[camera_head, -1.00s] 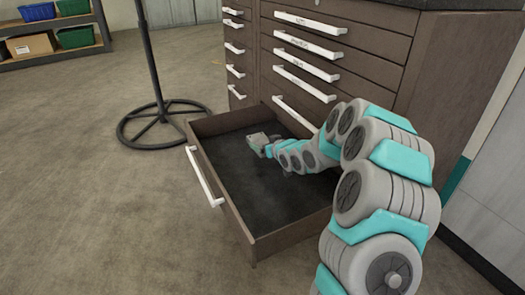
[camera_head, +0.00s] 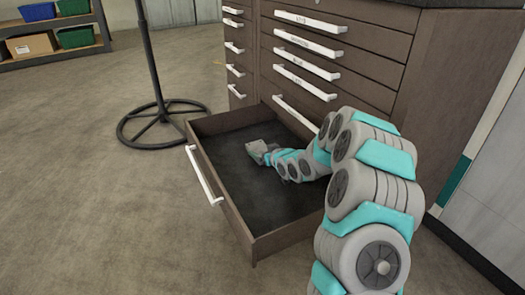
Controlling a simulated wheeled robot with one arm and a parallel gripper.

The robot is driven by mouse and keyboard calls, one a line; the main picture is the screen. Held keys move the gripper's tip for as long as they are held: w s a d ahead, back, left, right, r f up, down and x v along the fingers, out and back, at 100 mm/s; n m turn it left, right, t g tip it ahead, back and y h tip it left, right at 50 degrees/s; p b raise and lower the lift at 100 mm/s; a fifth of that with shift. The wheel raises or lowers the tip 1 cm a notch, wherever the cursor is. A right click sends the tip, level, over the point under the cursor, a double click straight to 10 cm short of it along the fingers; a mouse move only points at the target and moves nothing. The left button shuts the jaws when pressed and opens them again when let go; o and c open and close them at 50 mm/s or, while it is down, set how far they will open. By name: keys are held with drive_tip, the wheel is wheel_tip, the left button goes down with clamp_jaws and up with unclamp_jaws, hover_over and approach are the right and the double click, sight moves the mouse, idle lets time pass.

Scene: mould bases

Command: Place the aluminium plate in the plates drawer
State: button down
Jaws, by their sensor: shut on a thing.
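The large bottom drawer (camera_head: 236,220) of the brown cabinet is pulled wide open, with a dark, bare floor. No label can be read on it. My gripper (camera_head: 260,152) is inside the drawer, low over the floor towards the back left, with my arm reaching in from the right. It is shut on a small grey piece, taken to be the aluminium plate (camera_head: 254,147). The plate is mostly hidden by the gripper and too small to make out clearly. I cannot tell whether it touches the drawer floor.
Closed drawers with labelled white handles (camera_head: 310,43) rise above the open one. A black stand with a round base (camera_head: 165,124) is close to the drawer's left. A shelf with bins (camera_head: 50,50) is far left. The floor in front is clear.

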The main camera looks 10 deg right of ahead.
drive_tip(key=shift+f, duration=0.2)
unclamp_jaws()
drive_tip(key=shift+r, duration=0.15)
drive_tip(key=shift+r, duration=0.4)
drive_tip(key=v, duration=1.2)
